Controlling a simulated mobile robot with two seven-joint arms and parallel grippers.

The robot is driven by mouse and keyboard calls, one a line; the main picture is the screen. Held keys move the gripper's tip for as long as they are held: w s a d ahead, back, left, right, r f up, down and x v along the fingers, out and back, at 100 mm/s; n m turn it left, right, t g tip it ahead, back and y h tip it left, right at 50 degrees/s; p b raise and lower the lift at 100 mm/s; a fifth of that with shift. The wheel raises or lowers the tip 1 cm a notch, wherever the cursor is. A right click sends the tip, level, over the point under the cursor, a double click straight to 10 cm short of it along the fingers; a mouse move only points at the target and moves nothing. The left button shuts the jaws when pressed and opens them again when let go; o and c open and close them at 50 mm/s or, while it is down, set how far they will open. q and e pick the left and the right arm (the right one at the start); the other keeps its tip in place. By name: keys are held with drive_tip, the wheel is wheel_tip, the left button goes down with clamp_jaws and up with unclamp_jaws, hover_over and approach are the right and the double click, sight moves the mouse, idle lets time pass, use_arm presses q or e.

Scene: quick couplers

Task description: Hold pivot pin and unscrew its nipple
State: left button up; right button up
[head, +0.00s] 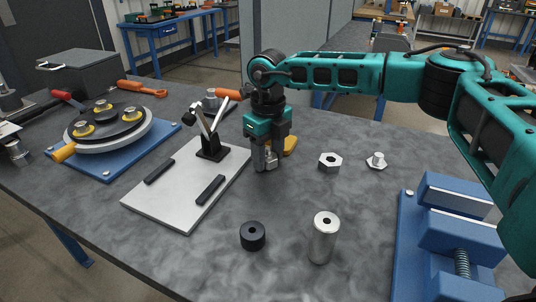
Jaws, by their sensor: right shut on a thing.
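My right gripper (266,165) points down at the table beside the right edge of the pale plate. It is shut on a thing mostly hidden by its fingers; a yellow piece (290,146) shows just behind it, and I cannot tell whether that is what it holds. An upright silver cylinder (322,243) with a dark hole on top stands at the front. A small hex-based fitting with a stub (377,161) sits at the right. I cannot tell which of these is the pivot pin or its nipple. My left gripper is not in view.
A black ring (252,236) and a hex nut (330,163) lie on the grey table. A blue vise (460,230) stands front right. The pale plate (160,212) carries a toggle clamp (211,145). A round fixture on a blue base (109,165) is left.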

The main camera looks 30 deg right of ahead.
sight(268, 148)
drive_tip(key=shift+f, duration=0.15)
drive_tip(key=o, duration=1.2)
wheel_tip(268, 148, up, 12)
drive_tip(key=shift+r+p, duration=0.15)
drive_tip(key=shift+p, duration=0.45)
